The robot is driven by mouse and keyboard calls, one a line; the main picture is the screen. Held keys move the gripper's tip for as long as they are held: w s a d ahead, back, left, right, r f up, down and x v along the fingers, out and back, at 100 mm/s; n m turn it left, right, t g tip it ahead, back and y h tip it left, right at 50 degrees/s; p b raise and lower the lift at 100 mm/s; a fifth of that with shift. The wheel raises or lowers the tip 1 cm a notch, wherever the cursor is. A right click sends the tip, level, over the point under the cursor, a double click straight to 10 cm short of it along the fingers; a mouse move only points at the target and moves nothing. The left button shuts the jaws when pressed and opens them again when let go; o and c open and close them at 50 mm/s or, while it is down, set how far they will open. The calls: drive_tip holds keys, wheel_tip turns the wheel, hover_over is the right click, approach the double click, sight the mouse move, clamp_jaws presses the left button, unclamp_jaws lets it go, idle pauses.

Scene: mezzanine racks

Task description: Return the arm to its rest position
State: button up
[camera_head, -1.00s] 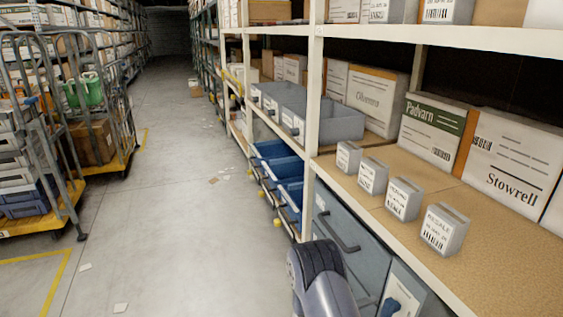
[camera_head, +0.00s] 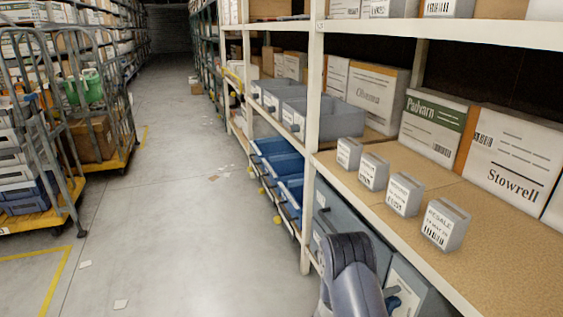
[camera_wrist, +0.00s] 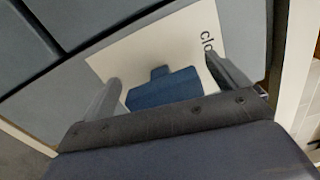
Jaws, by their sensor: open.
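My gripper (camera_wrist: 163,72) is open and empty in the wrist view, its two fingers standing apart. Between and beyond the fingers is a blue tab-like handle (camera_wrist: 165,88) on a grey-blue drawer front with a white label (camera_wrist: 130,55) reading "clo…", partly cut off. I cannot tell whether the fingers touch the front. In the head view my arm's rounded grey link is low at right, before the grey-blue drawers (camera_head: 335,222) under the shelf; the gripper itself is hidden there. The blue handle also shows beside the arm (camera_head: 392,305).
The shelf (camera_head: 500,245) above the drawers holds several small grey labelled boxes (camera_head: 404,195) near its front edge. A white upright (camera_head: 314,100) stands left of the drawers. Blue bins (camera_head: 277,160) lie beyond. The aisle floor (camera_head: 180,220) is largely clear; roll cages (camera_head: 60,130) stand at left.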

drive_tip(key=m+b, duration=0.1)
drive_tip(key=m, duration=0.3)
drive_tip(key=shift+s+r, duration=0.1)
drive_tip(key=m+b, duration=0.1)
drive_tip(key=m, duration=0.3)
drive_tip(key=shift+s+d+r, duration=0.1)
drive_tip(key=shift+r, duration=0.05)
drive_tip(key=m+b, duration=0.1)
drive_tip(key=m, duration=0.3)
drive_tip(key=shift+s+r, duration=0.1)
drive_tip(key=shift+s, duration=0.05)
drive_tip(key=m, duration=0.2)
drive_tip(key=m+b, duration=0.1)
drive_tip(key=m, duration=0.1)
drive_tip(key=shift+s+d, duration=0.1)
drive_tip(key=shift+s, duration=0.1)
drive_tip(key=v, duration=0.3)
drive_tip(key=shift+r, duration=0.1)
